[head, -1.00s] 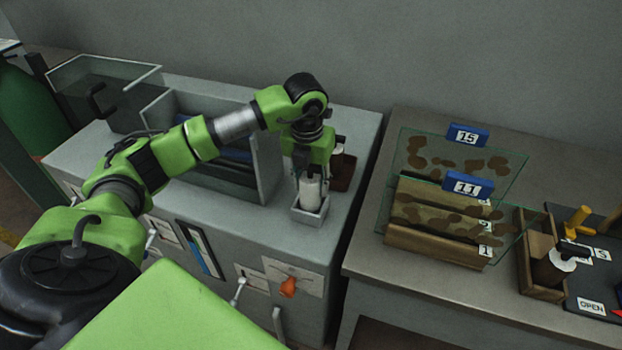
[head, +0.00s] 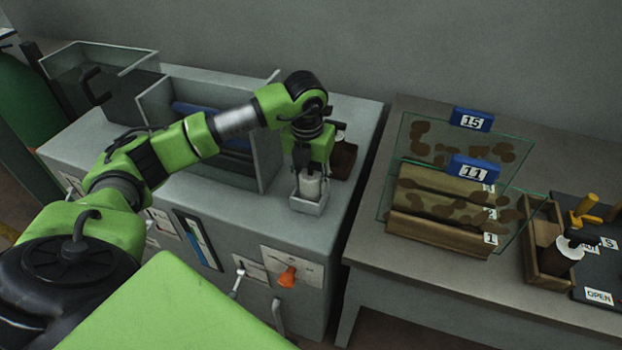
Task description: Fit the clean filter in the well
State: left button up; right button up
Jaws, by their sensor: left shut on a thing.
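My left gripper (head: 308,168) is shut on the clean filter (head: 311,187), a white upright cylinder, and points straight down. The filter stands inside the outline of the well (head: 308,207), a small grey open box at the front right of the grey cabinet. Its lower end is hidden behind the well's front wall, so I cannot tell whether it touches the bottom. My right gripper is not in view.
A dark brown block (head: 343,160) stands just behind the well. Glass-sided tanks (head: 262,165) fill the cabinet's left.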

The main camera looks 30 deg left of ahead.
aim_at(309, 177)
pick_arm(q)
jog(key=o, duration=1.2)
jog(key=shift+f, duration=0.1)
jog(key=shift+o, duration=0.2)
jog(key=r, duration=0.4)
jog(key=s+r, duration=0.1)
jog(key=r, duration=0.7)
jog(key=shift+s+d, duration=0.15)
jog(key=shift+s, duration=0.05)
